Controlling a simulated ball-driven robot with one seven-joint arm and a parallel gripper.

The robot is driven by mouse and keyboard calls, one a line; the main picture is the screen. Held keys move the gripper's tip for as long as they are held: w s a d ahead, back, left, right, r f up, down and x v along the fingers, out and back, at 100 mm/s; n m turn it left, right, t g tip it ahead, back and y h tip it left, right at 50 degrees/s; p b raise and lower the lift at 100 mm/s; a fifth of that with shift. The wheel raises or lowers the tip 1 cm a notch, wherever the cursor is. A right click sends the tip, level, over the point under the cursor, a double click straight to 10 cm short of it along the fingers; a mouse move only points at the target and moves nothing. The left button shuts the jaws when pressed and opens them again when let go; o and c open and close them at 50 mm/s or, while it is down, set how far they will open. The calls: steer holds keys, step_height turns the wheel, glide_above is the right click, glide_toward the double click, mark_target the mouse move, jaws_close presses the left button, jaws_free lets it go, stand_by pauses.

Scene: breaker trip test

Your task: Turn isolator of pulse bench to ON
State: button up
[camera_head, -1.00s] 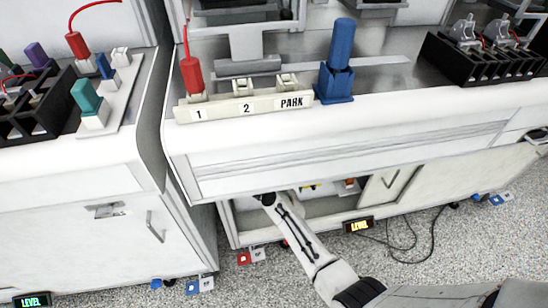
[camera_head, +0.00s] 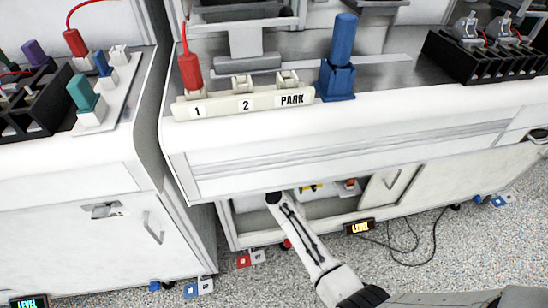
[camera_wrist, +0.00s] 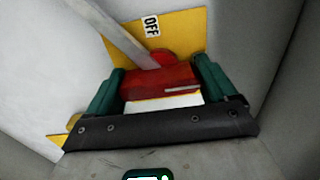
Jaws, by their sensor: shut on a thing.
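The isolator has a red handle (camera_wrist: 160,84) in front of a yellow plate (camera_wrist: 188,32) in the wrist view. An OFF label (camera_wrist: 151,26) sits on the plate above the handle. My gripper (camera_wrist: 160,88) has its two green fingers on either side of the red handle, shut on it. In the head view my arm reaches into the open lower compartment (camera_head: 335,228) of the middle bench, and my gripper is hidden there. A small yellow patch (camera_head: 311,188) shows inside that compartment. No ON label is visible.
A grey bar (camera_wrist: 118,32) slants down to the handle. Grey compartment walls stand close on both sides in the wrist view. The bench front edge (camera_head: 340,165) overhangs my arm.

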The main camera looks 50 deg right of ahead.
stand_by(0.4)
steer(key=o, duration=0.8)
steer(key=shift+o, duration=0.2)
steer(key=p+v, duration=0.3)
steer(key=v, duration=0.8)
steer(key=shift+p, duration=0.35)
steer(key=shift+w, duration=0.1)
